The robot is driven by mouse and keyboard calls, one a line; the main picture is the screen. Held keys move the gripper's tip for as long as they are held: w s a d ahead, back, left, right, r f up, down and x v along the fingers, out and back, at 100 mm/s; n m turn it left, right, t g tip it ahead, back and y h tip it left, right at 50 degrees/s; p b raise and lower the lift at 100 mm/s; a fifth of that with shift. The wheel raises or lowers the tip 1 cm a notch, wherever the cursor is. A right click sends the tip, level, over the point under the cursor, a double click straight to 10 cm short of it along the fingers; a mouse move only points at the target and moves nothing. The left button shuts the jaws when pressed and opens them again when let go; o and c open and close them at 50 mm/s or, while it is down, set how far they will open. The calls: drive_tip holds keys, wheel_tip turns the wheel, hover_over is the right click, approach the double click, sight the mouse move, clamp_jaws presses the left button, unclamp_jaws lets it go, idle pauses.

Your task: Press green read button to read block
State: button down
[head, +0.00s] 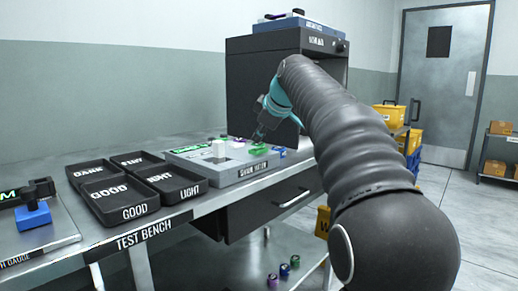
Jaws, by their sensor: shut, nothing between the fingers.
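The grey reader box (205,172) sits on the bench with a small green display (187,150) on its top. A green button-like piece (258,150) is at the box's right end. My gripper (258,136) is shut and empty, pointing down just above the green piece. I cannot tell whether the tips touch it. My arm comes in from the right and hides part of the bench behind it.
Black trays (133,212) labelled GOOD, LIGHT and others stand left of the box. A dark cabinet (260,60) stands behind my gripper. A blue-based gauge (33,214) is at far left. Small purple and blue pieces (280,153) lie near the box's right end.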

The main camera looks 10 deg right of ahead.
sight(259, 150)
drive_tip(key=shift+r+p, duration=2.25)
drive_tip(key=shift+r, duration=0.25)
drive_tip(key=shift+f, duration=0.1)
drive_tip(key=s+f+m+g+h, duration=0.1)
drive_tip(key=s+f+m, duration=0.3)
drive_tip(key=s+f, duration=0.5)
drive_tip(key=s+f+m+g+h, duration=0.1)
drive_tip(key=s+f+m, duration=0.3)
drive_tip(key=s+f, duration=0.6)
drive_tip(key=s+f+m+g, duration=0.1)
drive_tip(key=s+f+m, duration=0.3)
drive_tip(key=s+f, duration=0.6)
drive_tip(key=s, duration=1.1)
drive_tip(key=shift+m+h, duration=0.3)
drive_tip(key=shift+h, duration=0.1)
drive_tip(key=c, duration=1.9)
unclamp_jaws()
